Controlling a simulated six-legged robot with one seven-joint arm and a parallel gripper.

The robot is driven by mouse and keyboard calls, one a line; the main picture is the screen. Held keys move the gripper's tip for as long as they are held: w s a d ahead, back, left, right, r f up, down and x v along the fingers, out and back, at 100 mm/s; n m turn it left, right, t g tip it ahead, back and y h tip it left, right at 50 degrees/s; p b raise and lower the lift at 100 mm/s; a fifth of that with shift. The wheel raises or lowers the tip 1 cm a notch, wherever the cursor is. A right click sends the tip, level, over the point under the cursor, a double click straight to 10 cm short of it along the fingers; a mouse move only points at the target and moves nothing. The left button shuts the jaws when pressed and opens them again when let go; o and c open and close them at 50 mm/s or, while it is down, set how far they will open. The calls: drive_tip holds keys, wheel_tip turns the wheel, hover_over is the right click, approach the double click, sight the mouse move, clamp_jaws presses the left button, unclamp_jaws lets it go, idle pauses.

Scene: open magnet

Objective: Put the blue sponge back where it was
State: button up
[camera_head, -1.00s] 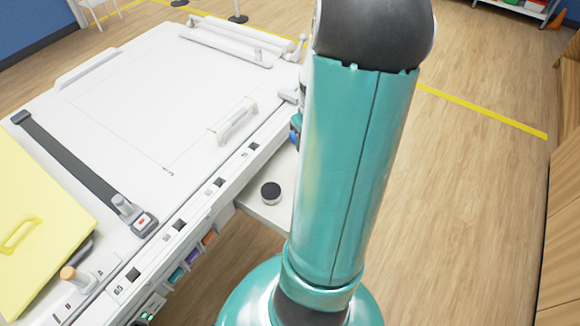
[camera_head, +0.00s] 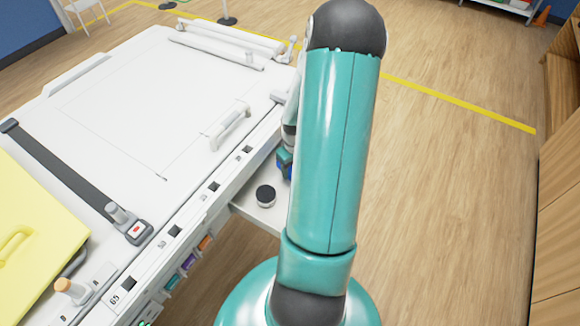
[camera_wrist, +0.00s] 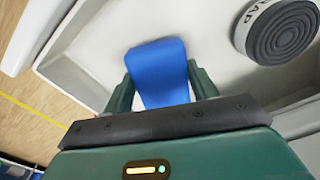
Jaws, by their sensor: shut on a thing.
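The blue sponge (camera_wrist: 158,72) is between the two fingers of my gripper (camera_wrist: 160,88) in the wrist view. My gripper is shut on it, with a finger against each side. The sponge is over the white tray (camera_wrist: 85,62); I cannot tell whether it touches the tray floor. In the head view my arm hides most of the gripper, and only a small blue and dark part shows beside the tray (camera_head: 245,205).
A round dark-topped puck (camera_wrist: 283,32) stands on the tray, right of the sponge; it also shows in the head view (camera_head: 265,196). The large white table (camera_head: 120,120) adjoins the tray, with a yellow board (camera_head: 35,220) at left. Open floor lies right.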

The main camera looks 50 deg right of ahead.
drive_tip(key=shift+w+a+f, duration=0.1)
drive_tip(key=shift+w+f, duration=0.35)
drive_tip(key=shift+w, duration=0.4)
drive_tip(key=shift+f, duration=0.15)
drive_tip(key=o, duration=0.9)
drive_tip(key=shift+f, duration=0.15)
drive_tip(key=shift+o, duration=0.2)
wheel_tip(320, 180, up, 12)
drive_tip(key=shift+r, duration=0.25)
